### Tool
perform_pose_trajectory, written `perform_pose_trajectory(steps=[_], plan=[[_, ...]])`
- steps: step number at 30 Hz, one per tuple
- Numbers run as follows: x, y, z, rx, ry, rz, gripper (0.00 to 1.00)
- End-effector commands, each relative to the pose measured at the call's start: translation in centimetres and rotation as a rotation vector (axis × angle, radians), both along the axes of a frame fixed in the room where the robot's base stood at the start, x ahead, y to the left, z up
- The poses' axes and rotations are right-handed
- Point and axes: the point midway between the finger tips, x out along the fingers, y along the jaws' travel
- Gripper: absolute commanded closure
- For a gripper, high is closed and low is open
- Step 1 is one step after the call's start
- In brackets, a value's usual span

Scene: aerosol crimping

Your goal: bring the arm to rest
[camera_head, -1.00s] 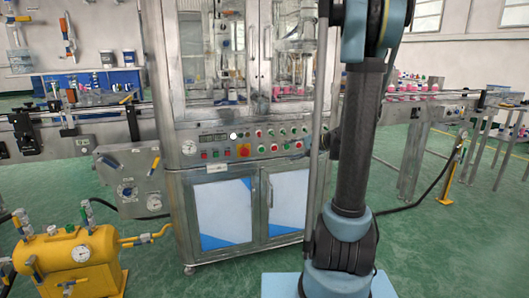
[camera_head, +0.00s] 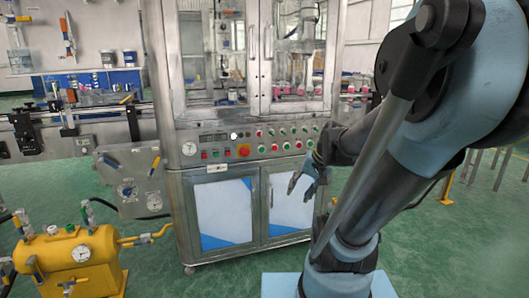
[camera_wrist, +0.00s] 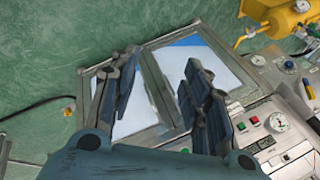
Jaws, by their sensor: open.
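My gripper (camera_head: 308,182) hangs in front of the lower cabinet of the crimping machine in the head view, below the button panel. In the wrist view my gripper (camera_wrist: 158,88) has its two fingers spread apart with nothing between them. The fingers appear over the white and blue cabinet doors (camera_wrist: 140,100). My arm is bent and fills the right side of the head view, hiding part of the conveyor there.
The machine's button panel (camera_head: 275,142) is close behind my gripper. A yellow tank (camera_head: 75,258) with gauges stands at the lower left. A conveyor (camera_head: 85,118) runs out to the left. Green floor (camera_head: 150,272) is free in front of the machine.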

Motion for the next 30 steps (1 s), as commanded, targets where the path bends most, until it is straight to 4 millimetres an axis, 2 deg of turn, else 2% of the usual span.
perform_pose_trajectory(steps=[1,9,15,21,30], plan=[[-1.3,-0.4,-0.5,-0.037,0.006,0.021,0.57],[-6.9,-3.4,-2.6,-0.242,0.039,0.114,0.57],[-9.6,-5.5,-3.7,-0.358,0.058,0.166,0.57],[-10.6,-6.4,-4.1,-0.406,0.066,0.185,0.57],[-10.6,-6.4,-4.1,-0.407,0.066,0.185,0.57]])
